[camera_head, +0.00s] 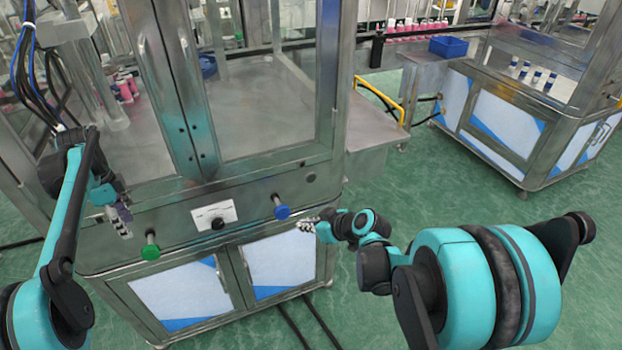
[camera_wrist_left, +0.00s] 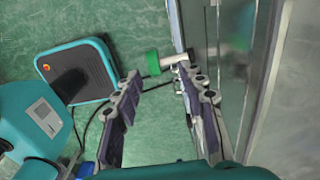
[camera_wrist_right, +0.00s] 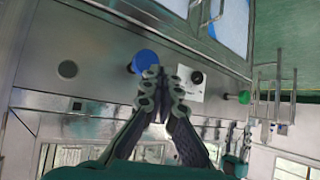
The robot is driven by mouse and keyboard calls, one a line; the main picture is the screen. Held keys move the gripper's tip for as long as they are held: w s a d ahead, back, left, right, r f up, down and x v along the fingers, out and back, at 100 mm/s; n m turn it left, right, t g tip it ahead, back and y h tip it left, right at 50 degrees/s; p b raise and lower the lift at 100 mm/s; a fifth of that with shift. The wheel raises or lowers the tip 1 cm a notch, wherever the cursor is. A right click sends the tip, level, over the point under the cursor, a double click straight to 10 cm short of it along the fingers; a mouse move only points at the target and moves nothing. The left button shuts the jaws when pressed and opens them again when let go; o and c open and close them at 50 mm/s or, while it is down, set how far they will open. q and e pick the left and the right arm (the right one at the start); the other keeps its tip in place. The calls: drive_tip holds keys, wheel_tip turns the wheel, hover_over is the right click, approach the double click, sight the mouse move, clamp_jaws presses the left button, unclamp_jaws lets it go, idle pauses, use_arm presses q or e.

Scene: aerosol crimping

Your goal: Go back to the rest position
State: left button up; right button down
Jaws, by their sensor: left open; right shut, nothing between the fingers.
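My left gripper (camera_head: 119,220) is in front of the machine's left side, left of the green knob (camera_head: 150,248). In the left wrist view its fingers (camera_wrist_left: 158,92) are apart with nothing between them, and the green knob (camera_wrist_left: 152,62) shows beyond the fingertips. My right gripper (camera_head: 308,225) is in front of the machine's right side, right of the blue knob (camera_head: 282,209). In the right wrist view its fingertips (camera_wrist_right: 163,78) are together and empty, and the blue knob (camera_wrist_right: 145,61) shows just beyond them. I cannot tell whether they touch it.
The steel machine (camera_head: 250,240) with glass doors stands close in front of both arms. Between the knobs is a white label plate (camera_head: 214,214) with a black dial. A yellow handle (camera_head: 380,98) is at its right. Green floor is open on the right.

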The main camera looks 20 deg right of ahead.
use_arm(q)
drive_tip(key=s+d+r+n+t, duration=0.1)
drive_tip(key=s+r+n+t, duration=0.2)
drive_tip(key=s, duration=0.4)
drive_tip(key=s+d+r+n, duration=0.2)
drive_tip(key=s+r+n, duration=0.1)
drive_tip(key=s+n, duration=0.3)
drive_tip(key=s+f+n+t, duration=0.2)
drive_tip(key=s+f+n, duration=0.2)
drive_tip(key=s, duration=0.5)
drive_tip(key=s+d+f+n+t, duration=0.1)
drive_tip(key=s+f+n, duration=0.3)
drive_tip(key=s, duration=0.6)
drive_tip(key=shift+d+f+n+t, duration=0.15)
drive_tip(key=shift+d+n+t, duration=0.05)
drive_tip(key=shift+n+t, duration=0.35)
use_arm(e)
drive_tip(key=s+a+r+m+g+h, duration=0.1)
drive_tip(key=s+a+r+m+h, duration=0.1)
drive_tip(key=s, duration=0.7)
drive_tip(key=s+a+r+m+g+h, duration=0.1)
drive_tip(key=s+a+r+m+h, duration=0.1)
drive_tip(key=s, duration=0.7)
drive_tip(key=shift+s+a+r+m, duration=0.3)
drive_tip(key=shift+a+r+m, duration=0.1)
drive_tip(key=shift+a+r, duration=0.2)
